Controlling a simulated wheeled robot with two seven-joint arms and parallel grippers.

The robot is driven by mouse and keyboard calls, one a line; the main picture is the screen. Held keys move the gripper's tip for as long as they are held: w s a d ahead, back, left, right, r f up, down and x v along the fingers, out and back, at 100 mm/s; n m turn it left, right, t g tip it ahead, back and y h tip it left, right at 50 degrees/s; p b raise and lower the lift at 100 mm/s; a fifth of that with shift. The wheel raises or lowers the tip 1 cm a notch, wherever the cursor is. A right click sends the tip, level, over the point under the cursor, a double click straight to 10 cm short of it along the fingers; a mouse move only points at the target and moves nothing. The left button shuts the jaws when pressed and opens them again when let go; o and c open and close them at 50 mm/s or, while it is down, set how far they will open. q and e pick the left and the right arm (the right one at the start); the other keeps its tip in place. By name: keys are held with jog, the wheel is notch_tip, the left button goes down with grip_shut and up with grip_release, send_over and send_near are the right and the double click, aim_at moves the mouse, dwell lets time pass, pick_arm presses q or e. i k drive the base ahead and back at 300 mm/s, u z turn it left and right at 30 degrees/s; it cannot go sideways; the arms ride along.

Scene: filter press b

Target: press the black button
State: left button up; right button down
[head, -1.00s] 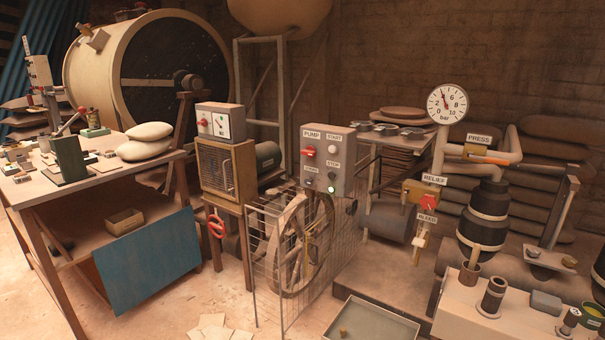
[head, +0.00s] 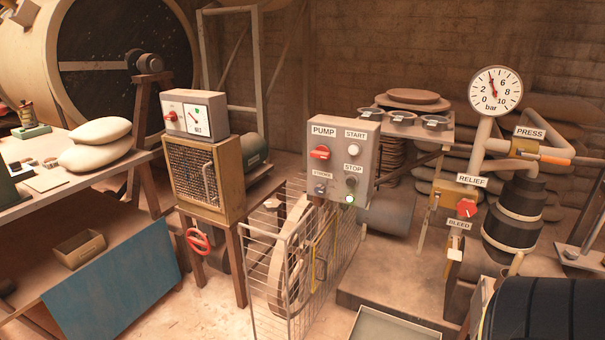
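A grey control box (head: 333,202) labelled PUMP stands in the middle of the head view. The black button (head: 351,182) is on its front, under the STOP label. A white button (head: 353,151) sits above it under the START label. A red switch (head: 320,152) is at the upper left of the box and a small dark knob (head: 320,189) at the lower left. Neither of my grippers is in view, and nothing covers the black button.
A wire mesh guard (head: 285,265) with a wheel inside stands below the box. A shallow tray (head: 390,325) lies in front. At right are a pressure gauge (head: 495,91) and a red relief knob (head: 467,208).

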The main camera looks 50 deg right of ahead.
aim_at(350, 183)
jog(key=z, duration=0.55)
jog(key=i, duration=1.05)
jog(key=z, duration=0.85)
